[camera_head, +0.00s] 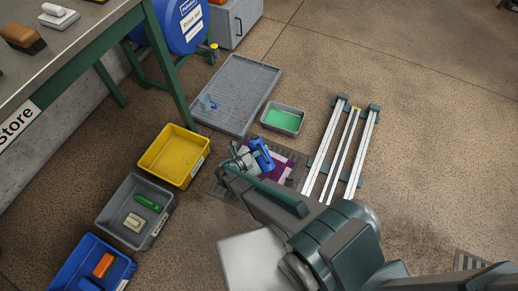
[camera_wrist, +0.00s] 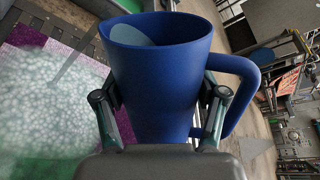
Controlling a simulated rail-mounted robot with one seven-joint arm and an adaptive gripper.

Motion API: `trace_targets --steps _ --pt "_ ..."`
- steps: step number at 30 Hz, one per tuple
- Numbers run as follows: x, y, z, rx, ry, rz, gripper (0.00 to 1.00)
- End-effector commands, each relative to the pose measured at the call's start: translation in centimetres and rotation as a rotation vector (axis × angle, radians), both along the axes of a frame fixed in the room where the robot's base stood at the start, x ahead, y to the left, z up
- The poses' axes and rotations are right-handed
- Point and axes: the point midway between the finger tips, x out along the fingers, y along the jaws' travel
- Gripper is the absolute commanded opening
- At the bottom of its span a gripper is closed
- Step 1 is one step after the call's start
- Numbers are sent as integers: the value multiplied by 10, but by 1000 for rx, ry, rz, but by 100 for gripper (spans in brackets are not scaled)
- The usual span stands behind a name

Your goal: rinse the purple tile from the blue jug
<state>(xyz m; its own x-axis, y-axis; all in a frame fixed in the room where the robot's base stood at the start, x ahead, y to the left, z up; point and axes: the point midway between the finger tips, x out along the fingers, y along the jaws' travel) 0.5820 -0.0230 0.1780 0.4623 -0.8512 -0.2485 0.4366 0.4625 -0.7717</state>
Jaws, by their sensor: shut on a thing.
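My gripper (camera_head: 240,158) is shut on the blue jug (camera_head: 262,155), holding it above the floor grate. The jug fills the middle of the wrist view (camera_wrist: 160,75), gripped around its body, with its handle to the right. It appears strongly tilted, its mouth leaning over towards the tile side, with pale blue water at its lip. The purple tile (camera_head: 284,166) lies below and beside the jug, partly hidden by it and my arm. In the wrist view the tile (camera_wrist: 88,52) shows a whitish, foamy-looking patch. A pale streak crosses it; I cannot tell whether it is falling water.
A tray of green liquid (camera_head: 283,119) and a grey ribbed tray (camera_head: 247,88) lie beyond. A rail rack (camera_head: 343,150) stands right. Yellow (camera_head: 174,155), grey (camera_head: 125,228) and blue (camera_head: 70,277) bins line the left, near the bench (camera_head: 70,55). Floor at right is mostly clear.

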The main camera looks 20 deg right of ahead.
Motion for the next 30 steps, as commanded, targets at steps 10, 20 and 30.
trace_targets --steps 10,20,30 --pt "0 0 1 -4 6 0 13" --pt "1 0 0 -16 44 -1 13" --pt "0 0 -3 -20 54 -1 13"
